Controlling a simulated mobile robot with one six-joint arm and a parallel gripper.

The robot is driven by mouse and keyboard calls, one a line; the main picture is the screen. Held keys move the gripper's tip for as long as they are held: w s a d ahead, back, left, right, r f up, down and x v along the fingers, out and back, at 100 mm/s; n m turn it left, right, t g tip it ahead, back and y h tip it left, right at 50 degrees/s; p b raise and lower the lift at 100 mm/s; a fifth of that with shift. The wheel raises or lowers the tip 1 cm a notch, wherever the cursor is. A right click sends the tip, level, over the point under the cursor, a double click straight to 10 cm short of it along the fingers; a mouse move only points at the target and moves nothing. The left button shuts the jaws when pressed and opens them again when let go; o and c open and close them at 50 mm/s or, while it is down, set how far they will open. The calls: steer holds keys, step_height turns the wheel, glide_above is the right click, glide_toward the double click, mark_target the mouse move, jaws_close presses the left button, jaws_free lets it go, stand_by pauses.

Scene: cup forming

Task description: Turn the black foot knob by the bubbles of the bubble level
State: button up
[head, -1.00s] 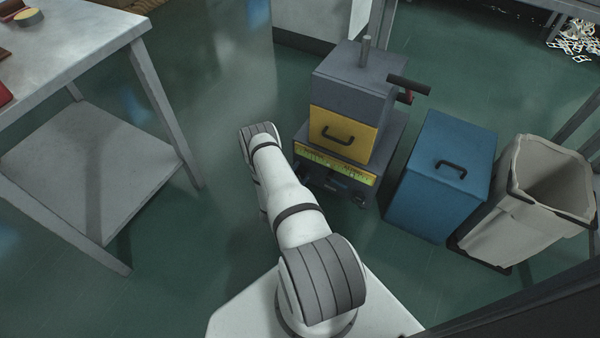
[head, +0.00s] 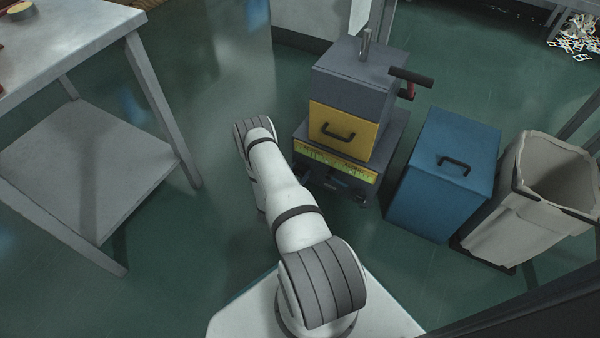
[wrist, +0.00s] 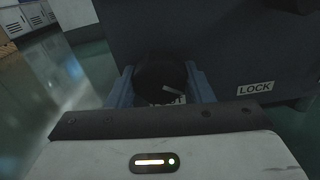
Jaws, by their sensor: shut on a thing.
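In the wrist view, the black foot knob (wrist: 160,78) sits low on the front of a dark grey machine base. My gripper (wrist: 161,88) has its blue fingers on either side of the knob and is shut on it. A pale mark shows on the knob, and a label just below it is partly covered. In the head view, a yellow-green strip (head: 335,165) on the machine's front looks like the bubble level. Its bubbles are too small to read. My gripper and the knob cannot be made out there.
A LOCK label (wrist: 255,88) is right of the knob. Above the strip is a yellow drawer front (head: 342,133) with a black handle. A blue bin (head: 440,185) and a grey bin (head: 535,200) stand close on the right. A metal table (head: 75,50) stands left, with open floor between.

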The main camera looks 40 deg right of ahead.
steer(key=n, duration=0.2)
steer(key=w+n+b, duration=0.1)
steer(key=n, duration=0.1)
steer(key=shift+a+r+n, duration=0.15)
steer(key=shift+n, duration=0.15)
steer(key=shift+o, duration=0.2)
steer(key=shift+n+b, duration=0.5)
steer(key=shift+n, duration=1)
steer(key=shift+s, duration=0.1)
steer(key=o, duration=1)
steer(key=shift+s, duration=0.15)
steer(key=shift+c, duration=0.2)
steer(key=p+v, duration=0.2)
steer(key=v, duration=0.5)
steer(key=shift+s+a+p, duration=0.15)
steer(key=shift+a+p, duration=0.15)
steer(key=shift+p, duration=0.05)
